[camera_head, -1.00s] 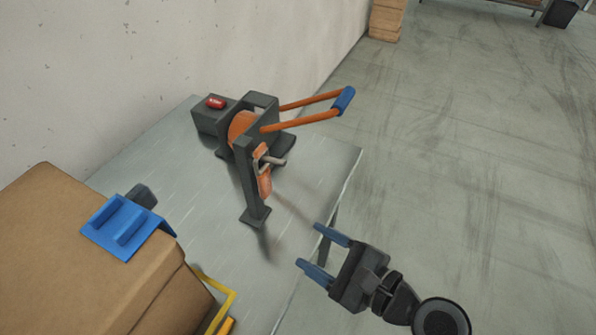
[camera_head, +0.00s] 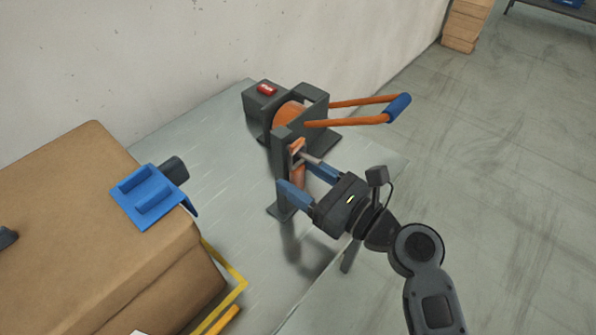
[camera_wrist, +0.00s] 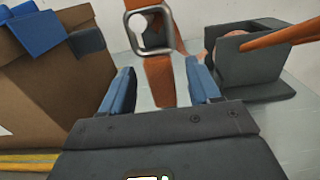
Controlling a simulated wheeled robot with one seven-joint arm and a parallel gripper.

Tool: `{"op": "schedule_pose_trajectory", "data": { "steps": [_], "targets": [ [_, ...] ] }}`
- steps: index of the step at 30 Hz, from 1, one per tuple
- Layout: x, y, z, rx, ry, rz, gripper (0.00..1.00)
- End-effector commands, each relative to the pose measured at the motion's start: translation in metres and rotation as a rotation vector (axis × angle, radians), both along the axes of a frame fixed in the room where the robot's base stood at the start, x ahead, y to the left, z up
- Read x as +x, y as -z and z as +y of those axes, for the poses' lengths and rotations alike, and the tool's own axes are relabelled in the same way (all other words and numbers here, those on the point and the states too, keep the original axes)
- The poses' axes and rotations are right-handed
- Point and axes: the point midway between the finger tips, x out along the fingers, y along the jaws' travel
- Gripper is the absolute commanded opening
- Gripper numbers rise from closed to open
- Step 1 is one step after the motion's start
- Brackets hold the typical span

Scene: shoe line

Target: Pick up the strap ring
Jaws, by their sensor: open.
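The strap ring (camera_wrist: 156,52), a grey squared metal ring, hangs on an orange strap (camera_wrist: 160,85) at the top middle of the wrist view. In the head view, the strap hangs beside the dark post of a winch-like device (camera_head: 283,150), and the ring is hard to make out. My gripper (camera_head: 305,180) is open, with its blue fingers pointing at the post and strap. In the wrist view, the strap lies between my gripper's fingers (camera_wrist: 162,80), with visible room on both sides. The ring appears past the fingertips, not held.
The device has an orange lever with a blue grip (camera_head: 397,107) to the right and a red button (camera_head: 267,89). A cardboard box (camera_head: 80,210) with a blue bracket (camera_head: 152,195) stands left on the metal table (camera_head: 235,235). A wall (camera_head: 180,60) is behind.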

Motion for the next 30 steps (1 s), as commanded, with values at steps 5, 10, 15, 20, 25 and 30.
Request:
{"op": "schedule_pose_trajectory", "data": {
  "steps": [5, 10, 15, 20, 25, 30],
  "targets": [
    [0.0097, -0.0006, 0.0112, 0.000, 0.001, 0.000, 0.62],
    [0.0101, 0.0001, 0.0119, 0.000, 0.002, 0.000, 0.62],
    [0.0099, -0.0001, 0.0118, 0.000, 0.002, 0.000, 0.51],
    [0.0099, -0.0001, 0.0117, 0.000, 0.002, 0.000, 0.36],
    [0.0099, -0.0001, 0.0117, -0.001, 0.002, -0.001, 0.20],
    [0.0098, -0.0001, 0.0116, -0.001, 0.002, -0.001, 0.04]
  ]
}}
